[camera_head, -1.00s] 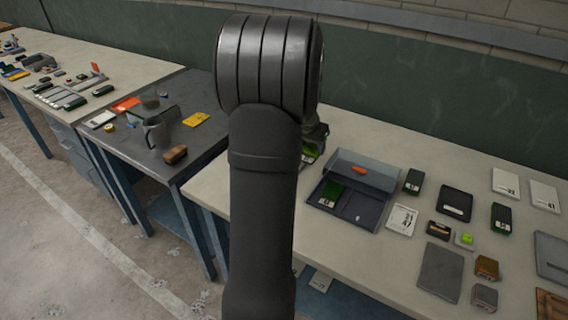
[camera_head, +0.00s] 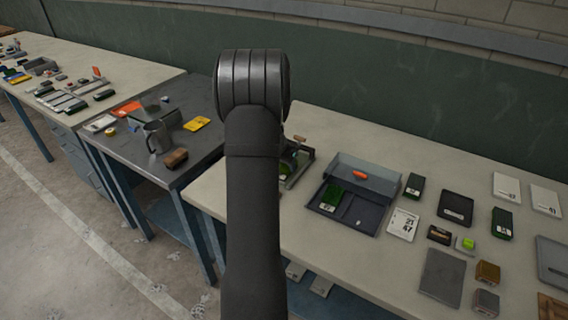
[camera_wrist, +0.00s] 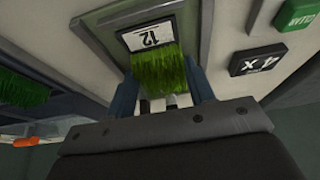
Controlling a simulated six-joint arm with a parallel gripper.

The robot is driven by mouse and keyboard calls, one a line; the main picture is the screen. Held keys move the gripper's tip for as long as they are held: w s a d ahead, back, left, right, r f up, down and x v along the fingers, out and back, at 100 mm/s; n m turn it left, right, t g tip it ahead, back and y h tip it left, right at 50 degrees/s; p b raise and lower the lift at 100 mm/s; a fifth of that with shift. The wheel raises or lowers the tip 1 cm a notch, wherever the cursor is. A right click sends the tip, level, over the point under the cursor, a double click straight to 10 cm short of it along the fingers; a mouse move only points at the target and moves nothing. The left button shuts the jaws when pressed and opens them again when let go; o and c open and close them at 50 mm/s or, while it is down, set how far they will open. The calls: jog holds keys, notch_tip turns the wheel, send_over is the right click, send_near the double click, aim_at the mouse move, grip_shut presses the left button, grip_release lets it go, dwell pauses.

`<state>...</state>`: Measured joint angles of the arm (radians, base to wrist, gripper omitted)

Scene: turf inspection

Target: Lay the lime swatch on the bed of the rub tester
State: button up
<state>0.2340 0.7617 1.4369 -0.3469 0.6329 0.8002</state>
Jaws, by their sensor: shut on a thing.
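My gripper is hidden there by the arm.
A dark tray (camera_head: 362,218) with a clear lid, orange handle and dark green swatch stands right of the tester. It also shows in the wrist view (camera_wrist: 68,62). A black block (camera_wrist: 262,57) lies on the other side. Several cards and blocks cover the bench further right.

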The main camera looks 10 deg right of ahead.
jog(key=o, duration=0.9)
jog(key=shift+f, duration=0.1)
jog(key=v, duration=1.2)
jog(key=x, duration=1.2)
jog(key=shift+r, duration=1.85)
